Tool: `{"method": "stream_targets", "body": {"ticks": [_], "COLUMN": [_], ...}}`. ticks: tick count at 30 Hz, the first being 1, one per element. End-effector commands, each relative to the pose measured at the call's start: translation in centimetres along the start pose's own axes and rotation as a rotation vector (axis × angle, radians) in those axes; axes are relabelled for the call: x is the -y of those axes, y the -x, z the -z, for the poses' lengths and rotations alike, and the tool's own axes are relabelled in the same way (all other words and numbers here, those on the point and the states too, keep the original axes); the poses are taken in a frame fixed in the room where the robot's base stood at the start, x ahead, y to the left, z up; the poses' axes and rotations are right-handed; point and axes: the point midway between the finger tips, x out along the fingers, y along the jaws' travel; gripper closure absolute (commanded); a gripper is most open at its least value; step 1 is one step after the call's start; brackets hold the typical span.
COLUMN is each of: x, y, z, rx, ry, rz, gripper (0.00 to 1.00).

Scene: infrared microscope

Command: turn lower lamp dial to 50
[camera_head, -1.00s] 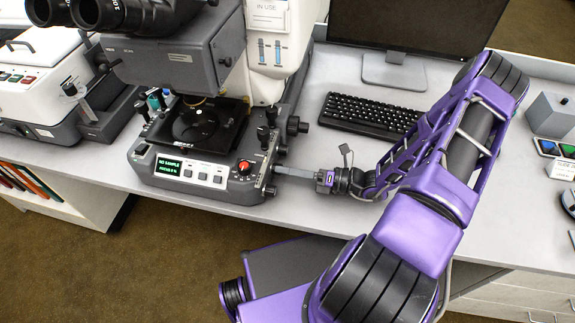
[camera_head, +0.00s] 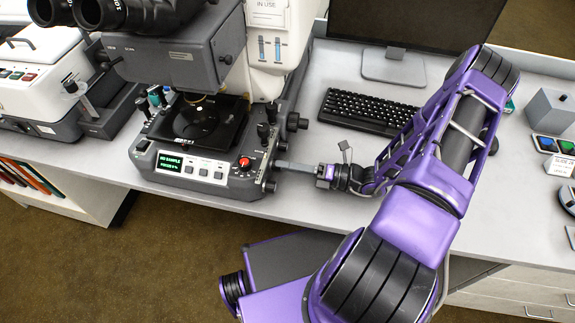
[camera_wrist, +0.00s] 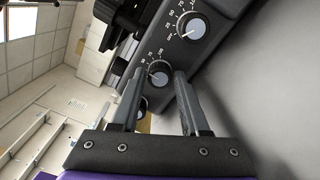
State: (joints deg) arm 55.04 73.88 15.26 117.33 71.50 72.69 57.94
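The microscope (camera_head: 205,183) stands on the bench, with dials on its right side panel. My gripper (camera_head: 280,166) reaches that panel from the right, fingers pointing left. In the wrist view my gripper (camera_wrist: 158,77) is open, with its two fingertips on either side of a dial (camera_wrist: 158,72) with a pale face and a number scale. I see gaps between the fingers and this dial. Another dial (camera_wrist: 192,28) sits above right, and a third (camera_wrist: 142,105) is partly hidden behind the left finger. I cannot tell which dial is the lower lamp one, nor read its setting surely.
The microscope's front display (camera_head: 169,163) reads "NO SAMPLE", with a red knob (camera_head: 245,162) to its right. A keyboard (camera_head: 368,111) and monitor stand (camera_head: 393,70) lie behind my arm. Bare bench lies just right of the panel.

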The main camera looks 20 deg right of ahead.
Motion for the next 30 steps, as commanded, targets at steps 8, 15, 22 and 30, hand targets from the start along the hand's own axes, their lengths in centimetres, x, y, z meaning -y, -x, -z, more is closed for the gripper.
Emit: {"method": "stream_targets", "body": {"ticks": [8,15,22,30], "x": [0.0,0.1,0.1,0.1], "y": [0.0,0.7,5.1,11.8], "z": [0.0,0.0,0.0,0.0], "rx": [0.0,0.0,0.002,0.002], "ry": [0.001,0.002,0.003,0.003], "rz": [0.0,0.002,0.005,0.004], "gripper": [0.32,0.32,0.32,0.32]}}
